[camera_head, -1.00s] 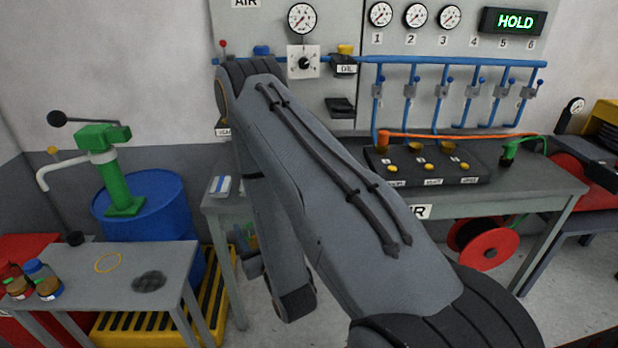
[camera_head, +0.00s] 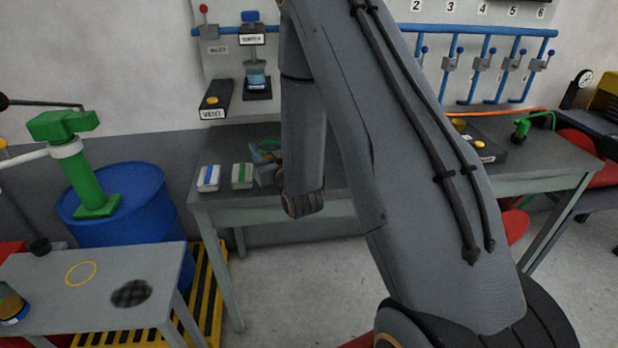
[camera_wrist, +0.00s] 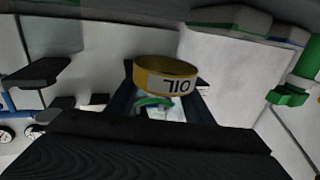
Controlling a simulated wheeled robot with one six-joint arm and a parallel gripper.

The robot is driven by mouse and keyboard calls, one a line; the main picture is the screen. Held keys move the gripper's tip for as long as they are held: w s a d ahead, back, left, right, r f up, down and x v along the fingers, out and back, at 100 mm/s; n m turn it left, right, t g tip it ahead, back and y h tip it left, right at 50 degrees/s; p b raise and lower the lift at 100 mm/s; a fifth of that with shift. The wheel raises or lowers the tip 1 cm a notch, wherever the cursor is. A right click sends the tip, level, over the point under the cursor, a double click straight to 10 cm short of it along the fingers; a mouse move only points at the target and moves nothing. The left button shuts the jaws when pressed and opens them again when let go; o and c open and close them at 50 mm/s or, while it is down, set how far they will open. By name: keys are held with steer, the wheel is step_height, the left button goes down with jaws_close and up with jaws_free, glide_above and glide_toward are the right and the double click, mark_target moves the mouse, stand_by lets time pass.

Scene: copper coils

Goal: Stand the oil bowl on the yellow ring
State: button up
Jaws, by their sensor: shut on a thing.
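The oil bowl (camera_wrist: 168,78), a yellow band with an upside-down OIL label, sits between the dark fingers of my gripper (camera_wrist: 163,94) in the wrist view. My gripper is shut on it. In the head view my gripper (camera_head: 267,168) shows small and partly hidden in front of the grey bench, left of my wrist; the bowl cannot be made out clearly there. The thin yellow ring (camera_head: 81,273) lies flat and empty on the small grey table at the lower left, well left of my gripper.
A dark round patch (camera_head: 131,293) lies right of the ring. A jar (camera_head: 11,303) stands at the table's left edge. A blue drum (camera_head: 130,195) with a green pump (camera_head: 85,170) stands behind. Two small boxes (camera_head: 208,178) lie on the grey bench (camera_head: 210,201).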

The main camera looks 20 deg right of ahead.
steer(key=w+d+r+b, duration=0.1)
steer(key=w+r+b, duration=0.1)
steer(key=w+r, duration=0.15)
steer(key=shift+w+f+p, duration=0.15)
steer(key=shift+f+p, duration=0.7)
steer(key=shift+f, duration=4.1)
steer(key=shift+f, duration=0.15)
steer(key=o, duration=1.1)
